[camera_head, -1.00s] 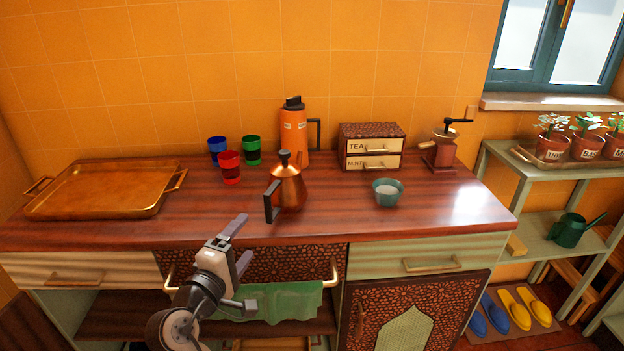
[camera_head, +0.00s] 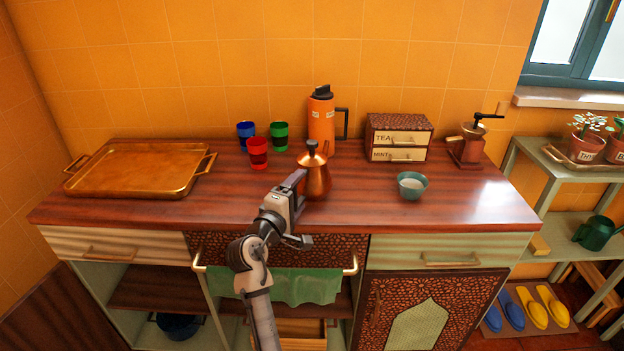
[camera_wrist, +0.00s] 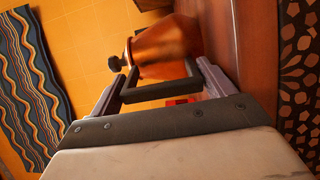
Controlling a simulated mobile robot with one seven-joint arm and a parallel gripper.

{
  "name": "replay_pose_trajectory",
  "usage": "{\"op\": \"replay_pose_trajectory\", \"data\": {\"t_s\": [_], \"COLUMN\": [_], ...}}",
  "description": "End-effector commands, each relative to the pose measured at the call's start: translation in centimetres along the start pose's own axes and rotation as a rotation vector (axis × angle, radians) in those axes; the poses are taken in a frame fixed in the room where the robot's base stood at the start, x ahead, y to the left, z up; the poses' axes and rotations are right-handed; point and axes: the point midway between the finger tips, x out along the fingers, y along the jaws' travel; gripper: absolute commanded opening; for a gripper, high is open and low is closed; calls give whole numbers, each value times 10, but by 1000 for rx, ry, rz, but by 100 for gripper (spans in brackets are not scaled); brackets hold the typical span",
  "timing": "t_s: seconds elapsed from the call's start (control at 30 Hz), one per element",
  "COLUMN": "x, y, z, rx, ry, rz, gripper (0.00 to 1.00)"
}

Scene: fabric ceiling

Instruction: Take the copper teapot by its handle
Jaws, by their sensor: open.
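The copper teapot (camera_head: 316,181) stands upright on the wooden counter, with a dark lid knob on top. In the head view my gripper (camera_head: 300,207) is at its front left and covers its handle. In the wrist view the blurred copper body (camera_wrist: 168,45) lies just beyond the fingertips. The black squared handle (camera_wrist: 160,89) shows between the two spread fingers of my gripper (camera_wrist: 164,72). The fingers are open on either side of the handle. I cannot tell whether either finger touches it.
A brass tray (camera_head: 139,170) lies on the left. Blue (camera_head: 246,135), red (camera_head: 258,153) and green (camera_head: 279,136) glasses and an orange flask (camera_head: 321,119) stand behind the teapot. A teal bowl (camera_head: 412,186), tea drawers (camera_head: 398,138) and a grinder (camera_head: 468,148) are to the right.

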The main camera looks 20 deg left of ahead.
Motion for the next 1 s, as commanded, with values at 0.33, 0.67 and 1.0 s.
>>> {"op": "replay_pose_trajectory", "data": {"t_s": [0.33,0.67,1.0], "x": [3,3,3], "y": [-1,1,13], "z": [0,0,0], "rx": [0,1,4], "ry": [1,1,0], "rz": [0,3,5], "gripper": [71,41,41]}}
